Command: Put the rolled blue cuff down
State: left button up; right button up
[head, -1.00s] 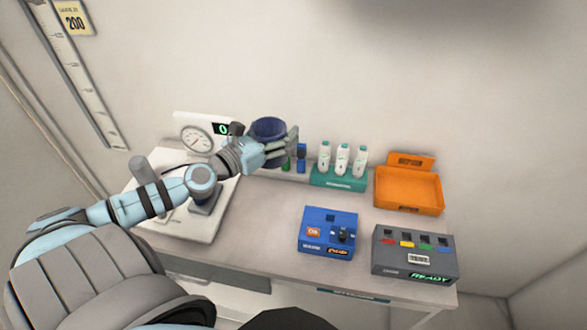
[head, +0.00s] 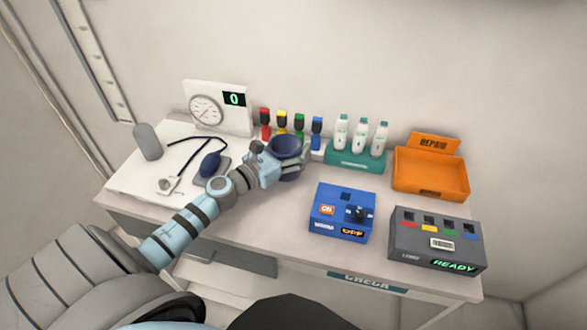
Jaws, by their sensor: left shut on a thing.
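The rolled blue cuff (head: 287,144) is a dark blue ring in the head view, held in my left gripper (head: 283,160). The gripper is shut on it, with the cuff's hollow top facing up. It shows over the middle of the table, left of the blue box and in front of the coloured items at the back. I cannot tell whether the cuff's underside touches the table; the gripper hides its lower part. My right gripper is not in view.
A white gauge board (head: 217,106) and a dark bulb with tube (head: 209,164) are on the left. A blue switch box (head: 341,211), a grey READY box (head: 437,241), an orange REPAIR tray (head: 430,187) and a teal bottle rack (head: 355,161) stand right. Bare tabletop (head: 270,219) shows in front.

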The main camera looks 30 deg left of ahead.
pick_arm(q)
notch_tip(320, 180, down, 5)
jog(key=b, duration=0.4)
jog(key=shift+r, duration=0.25)
jog(key=shift+f, duration=0.15)
jog(key=o, duration=1.4)
jog(key=shift+o, duration=0.2)
